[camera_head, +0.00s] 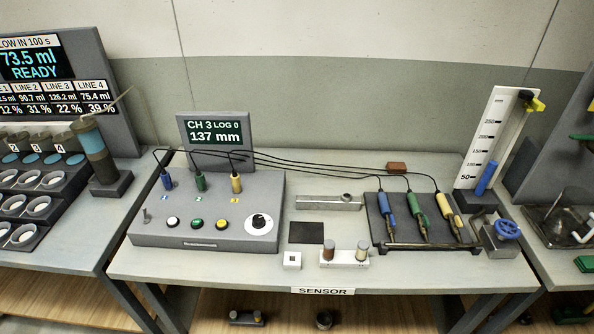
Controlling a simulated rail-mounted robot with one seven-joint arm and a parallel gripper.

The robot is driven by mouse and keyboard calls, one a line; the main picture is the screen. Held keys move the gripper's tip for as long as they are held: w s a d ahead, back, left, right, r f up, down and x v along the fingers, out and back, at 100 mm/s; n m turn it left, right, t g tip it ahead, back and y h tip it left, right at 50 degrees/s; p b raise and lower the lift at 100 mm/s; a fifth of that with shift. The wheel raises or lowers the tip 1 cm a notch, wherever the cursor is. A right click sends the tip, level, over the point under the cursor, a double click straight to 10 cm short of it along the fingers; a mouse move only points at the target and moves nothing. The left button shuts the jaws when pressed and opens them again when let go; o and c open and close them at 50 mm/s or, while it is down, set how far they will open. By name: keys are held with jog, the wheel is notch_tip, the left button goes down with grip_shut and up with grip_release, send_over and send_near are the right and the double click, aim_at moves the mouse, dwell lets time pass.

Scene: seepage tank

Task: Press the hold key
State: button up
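A grey control box (268,190) stands on the left of the sensor table. Its top face carries a white button (172,222), a green button (197,223) and a yellow button (222,223) in a row. A lever switch (147,216) is left of them and a round dial (259,222) right of them. Their labels are too small to read, so I cannot tell which is the hold key. A display (214,132) behind the box reads "CH 3 LOG 0 137 mm". My gripper is not in view.
Blue, green and yellow plugs (201,182) stand upright on the box, with black cables running right to a probe rack (398,239). A dark pad (306,232), a small white block (292,261) and a two-cylinder holder (345,258) lie right of the box. A scale board (490,135) stands back right.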

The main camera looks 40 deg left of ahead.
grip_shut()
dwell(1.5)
